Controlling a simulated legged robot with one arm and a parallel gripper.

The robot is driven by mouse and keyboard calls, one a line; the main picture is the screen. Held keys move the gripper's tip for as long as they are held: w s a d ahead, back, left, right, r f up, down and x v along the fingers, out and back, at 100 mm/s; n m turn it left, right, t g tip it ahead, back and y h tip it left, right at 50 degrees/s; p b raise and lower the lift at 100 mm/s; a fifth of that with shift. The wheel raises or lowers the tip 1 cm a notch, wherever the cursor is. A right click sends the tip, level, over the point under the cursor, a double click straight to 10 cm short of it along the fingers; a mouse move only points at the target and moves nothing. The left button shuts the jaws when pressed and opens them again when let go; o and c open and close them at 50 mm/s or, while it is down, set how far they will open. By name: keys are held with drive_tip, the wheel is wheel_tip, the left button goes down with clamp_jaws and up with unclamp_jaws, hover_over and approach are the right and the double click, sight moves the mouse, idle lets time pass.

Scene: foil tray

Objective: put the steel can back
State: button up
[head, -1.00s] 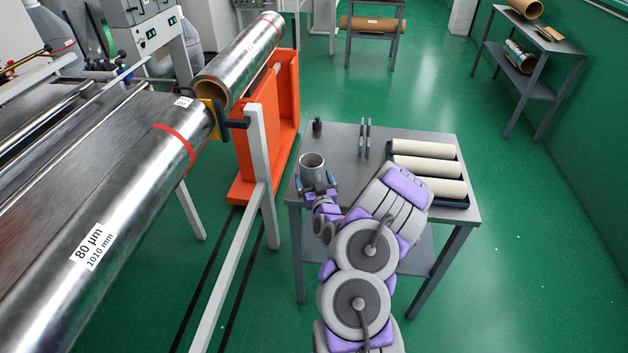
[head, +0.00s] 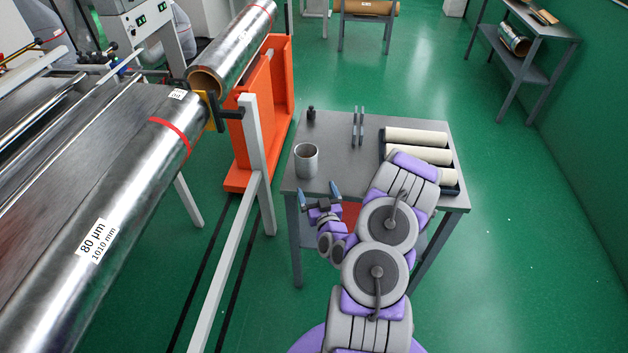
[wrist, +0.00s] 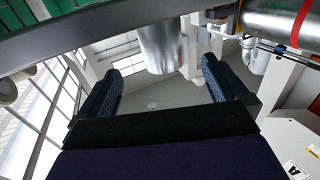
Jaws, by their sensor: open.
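The steel can (head: 306,162), a grey open-topped cylinder, stands upright on the grey table (head: 345,182) near its front left corner. My gripper (head: 318,194) is open and empty, just in front of the can and apart from it, at the table's front edge. In the wrist view the can (wrist: 162,48) shows ahead, between and beyond the two spread dark fingers of my gripper (wrist: 162,70). The can's base is not clear in that view.
Several cream rolls (head: 416,136) lie in a dark tray (head: 383,152) on the right of the table. A small black object (head: 311,115) and two thin upright pieces (head: 358,126) stand towards the back. The orange stand (head: 262,125) is on the left.

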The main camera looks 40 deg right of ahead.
drive_tip(key=w+a+r+n+g+y, duration=0.1)
drive_tip(key=a+r+n+g+y, duration=0.25)
drive_tip(key=a, duration=0.45)
drive_tip(key=w+a+r+n+g+y, duration=0.2)
drive_tip(key=a+n+g+y, duration=0.2)
drive_tip(key=a, duration=0.4)
drive_tip(key=s+a+r+g, duration=0.3)
drive_tip(key=s+a+r, duration=0.2)
drive_tip(key=s, duration=0.6)
drive_tip(key=s+a+r+m+g, duration=0.1)
drive_tip(key=s+a+r+g, duration=0.3)
drive_tip(key=s, duration=0.7)
drive_tip(key=s+a+r+m+g, duration=0.1)
drive_tip(key=s+a+r+g, duration=0.2)
drive_tip(key=s+a+r, duration=0.4)
drive_tip(key=s+r, duration=0.3)
drive_tip(key=s, duration=0.1)
drive_tip(key=shift+s+a+y+p, duration=0.2)
drive_tip(key=shift+s+y+p, duration=0.05)
drive_tip(key=shift+y+p, duration=0.1)
